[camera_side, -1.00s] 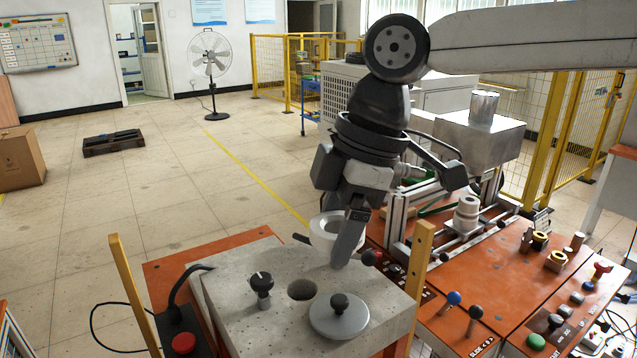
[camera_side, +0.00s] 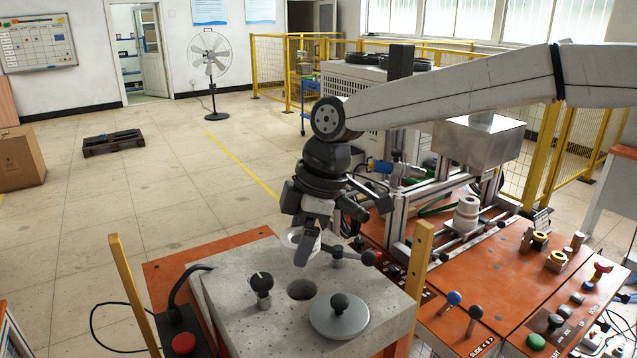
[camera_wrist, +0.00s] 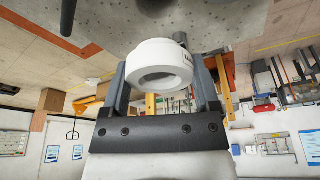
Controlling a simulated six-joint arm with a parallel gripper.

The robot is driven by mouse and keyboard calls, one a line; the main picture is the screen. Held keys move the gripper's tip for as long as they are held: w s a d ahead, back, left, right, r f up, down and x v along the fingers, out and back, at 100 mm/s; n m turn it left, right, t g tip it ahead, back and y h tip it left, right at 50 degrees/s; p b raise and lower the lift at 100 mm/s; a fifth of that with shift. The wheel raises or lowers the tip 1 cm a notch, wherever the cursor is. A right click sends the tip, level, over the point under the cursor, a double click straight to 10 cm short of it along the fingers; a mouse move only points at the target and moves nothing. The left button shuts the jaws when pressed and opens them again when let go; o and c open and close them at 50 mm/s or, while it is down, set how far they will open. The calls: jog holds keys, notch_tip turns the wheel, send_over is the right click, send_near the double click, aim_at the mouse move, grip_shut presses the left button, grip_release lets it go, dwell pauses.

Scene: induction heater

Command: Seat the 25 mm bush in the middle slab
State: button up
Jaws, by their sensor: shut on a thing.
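The bush is a white ring with a wide bore (camera_wrist: 158,66), with part of a dark marking on its right side in the wrist view. My gripper (camera_wrist: 163,82) is shut on it, one finger on each side. In the side view, the bush (camera_side: 294,237) is partly hidden by a finger of my gripper (camera_side: 305,246). It hangs above the back of the speckled grey slab (camera_side: 225,293), apart from it. The slab has an open round hole (camera_side: 301,289), below and in front of the bush in the side view.
A grey disc with a black knob (camera_side: 339,316) lies right of the hole, and a small black-knobbed piece (camera_side: 262,290) stands left. Yellow posts (camera_side: 134,290) flank the slab. A switch box with a red button (camera_side: 183,343) is at front left. The orange bench (camera_side: 470,290) holds levers and fittings.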

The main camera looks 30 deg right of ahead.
aim_at(303, 277)
jog(key=shift+f, duration=0.2)
jog(key=shift+f, duration=3.1)
jog(key=shift+f, duration=0.35)
jog(key=o, duration=1.2)
jog(key=shift+s+f, duration=0.1)
jog(key=shift+o, duration=0.2)
jog(key=shift+v, duration=4)
jog(key=shift+d, duration=0.1)
